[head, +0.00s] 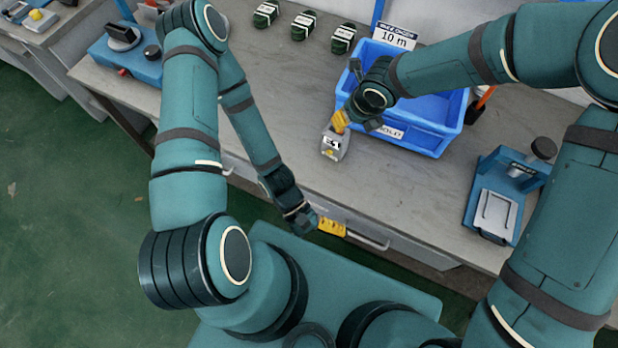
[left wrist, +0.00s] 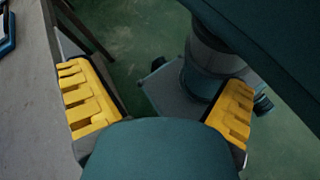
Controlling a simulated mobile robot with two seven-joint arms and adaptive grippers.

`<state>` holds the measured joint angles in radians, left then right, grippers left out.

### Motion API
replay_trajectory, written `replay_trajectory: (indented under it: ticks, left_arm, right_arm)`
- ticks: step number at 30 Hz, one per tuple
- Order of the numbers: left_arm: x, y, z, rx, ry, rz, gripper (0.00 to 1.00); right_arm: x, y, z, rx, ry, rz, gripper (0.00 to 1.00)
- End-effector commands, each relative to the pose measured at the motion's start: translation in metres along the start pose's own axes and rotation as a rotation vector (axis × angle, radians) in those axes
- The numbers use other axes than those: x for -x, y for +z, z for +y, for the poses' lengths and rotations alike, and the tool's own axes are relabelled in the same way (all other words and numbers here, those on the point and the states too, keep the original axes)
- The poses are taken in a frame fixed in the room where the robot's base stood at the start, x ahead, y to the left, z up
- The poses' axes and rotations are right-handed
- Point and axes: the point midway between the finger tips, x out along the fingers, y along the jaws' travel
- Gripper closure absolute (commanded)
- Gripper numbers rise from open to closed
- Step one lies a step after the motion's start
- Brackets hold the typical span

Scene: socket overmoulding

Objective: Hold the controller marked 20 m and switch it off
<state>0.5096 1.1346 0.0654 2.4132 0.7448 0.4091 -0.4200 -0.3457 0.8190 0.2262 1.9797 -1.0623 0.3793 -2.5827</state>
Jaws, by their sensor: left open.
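A small grey device (head: 334,148) with a white label shows in the head view, in front of the blue bin. Its label is too small to read, so I cannot tell whether it is the controller marked 20 m. My right gripper (head: 340,122) has its yellow fingers on the device's upper end and appears shut on it. I cannot tell if the device touches the bench. My left gripper (head: 331,227) is over the bench's front edge, away from the device. In the left wrist view its yellow fingers (left wrist: 160,108) are wide apart with nothing between them.
The blue bin (head: 440,147) stands on the grey bench (head: 270,110) behind the device, with a "10 m" sign (head: 397,40) behind it. Several dark green bundles (head: 303,25) lie at the back. Blue fixtures stand left (head: 130,65) and right (head: 478,228).

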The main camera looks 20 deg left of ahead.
Motion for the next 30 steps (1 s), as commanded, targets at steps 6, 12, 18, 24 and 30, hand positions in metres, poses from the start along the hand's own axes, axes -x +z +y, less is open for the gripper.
replay_trajectory:
  ticks: [6,12,18,24,30]
  left_arm:
    - [-0.001,0.024,0.047,0.221,0.446,-0.286,0.0]
    - [0.036,-0.001,0.092,0.386,0.958,-0.387,0.0]
    - [0.088,-0.058,0.096,0.537,1.48,-0.303,0.0]
    - [0.122,-0.103,0.069,0.647,1.828,-0.12,0.0]
    - [0.134,-0.121,0.052,0.692,1.955,-0.016,0.0]
  right_arm:
    - [0.0,0.0,0.0,-0.001,0.0,0.0,0.54]
    - [0.0,0.0,0.0,-0.001,0.0,0.0,0.54]
    - [0.0,0.0,0.0,-0.001,0.0,0.0,0.54]
    - [0.0,0.0,0.0,-0.001,0.0,0.0,0.54]
    - [0.0,0.0,0.0,-0.001,0.0,0.0,0.54]
